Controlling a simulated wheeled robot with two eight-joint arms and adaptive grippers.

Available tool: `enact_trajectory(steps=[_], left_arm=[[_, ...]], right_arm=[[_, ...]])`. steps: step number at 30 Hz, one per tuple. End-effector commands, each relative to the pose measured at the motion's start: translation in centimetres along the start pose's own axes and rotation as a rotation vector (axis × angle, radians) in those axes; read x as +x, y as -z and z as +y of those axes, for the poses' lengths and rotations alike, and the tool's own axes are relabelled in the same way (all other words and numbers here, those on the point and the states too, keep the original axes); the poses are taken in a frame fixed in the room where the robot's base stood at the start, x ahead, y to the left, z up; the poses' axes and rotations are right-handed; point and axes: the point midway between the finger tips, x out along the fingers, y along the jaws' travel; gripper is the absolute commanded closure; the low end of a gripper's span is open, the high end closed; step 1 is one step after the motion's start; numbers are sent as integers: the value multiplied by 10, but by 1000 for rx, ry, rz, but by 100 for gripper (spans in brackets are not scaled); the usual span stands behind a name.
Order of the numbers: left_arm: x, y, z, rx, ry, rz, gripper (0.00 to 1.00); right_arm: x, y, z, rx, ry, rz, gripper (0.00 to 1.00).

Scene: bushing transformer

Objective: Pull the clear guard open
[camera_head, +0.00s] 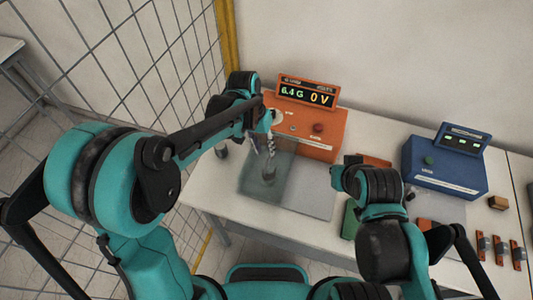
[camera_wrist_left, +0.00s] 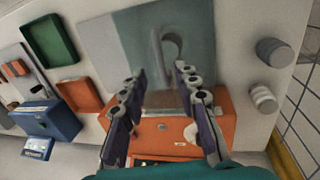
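The clear guard (camera_head: 258,186) is a see-through grey-green panel in front of the orange tester (camera_head: 325,131). A dark upright shape shows at or through it, and I cannot tell whether that is its handle. In the left wrist view the guard (camera_wrist_left: 195,22) lies ahead of the fingertips, with a grey curved hook-like piece (camera_wrist_left: 173,48) on or behind it. My left gripper (camera_head: 270,147) is above the guard's back part, beside the orange tester. In the left wrist view its fingers (camera_wrist_left: 158,78) are apart with nothing between them.
A blue tester (camera_head: 440,165) stands on the right, and a green tray (camera_head: 350,219) lies near the front edge. Two grey cylinders (camera_wrist_left: 272,50) (camera_wrist_left: 262,98) stand left of the guard. A wire fence (camera_head: 100,60) borders the table's left side.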

Motion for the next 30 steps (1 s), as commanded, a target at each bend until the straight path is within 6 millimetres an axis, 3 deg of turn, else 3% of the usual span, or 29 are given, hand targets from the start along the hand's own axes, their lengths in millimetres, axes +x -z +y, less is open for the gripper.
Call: enact_trajectory(steps=[3,9,19,22,23,30], left_arm=[[22,1,0,1,0,1,69],[43,1,0,0,1,2,69],[46,0,0,0,1,2,69],[46,0,0,0,1,2,96],[46,0,0,0,1,2,100],[46,0,1,0,1,2,100]], right_arm=[[3,-2,0,0,0,0,100],[5,-3,0,0,0,0,100],[5,-3,0,0,0,0,100],[5,-3,0,0,0,0,100],[5,-3,0,0,0,0,100],[5,-3,0,0,0,0,100]])
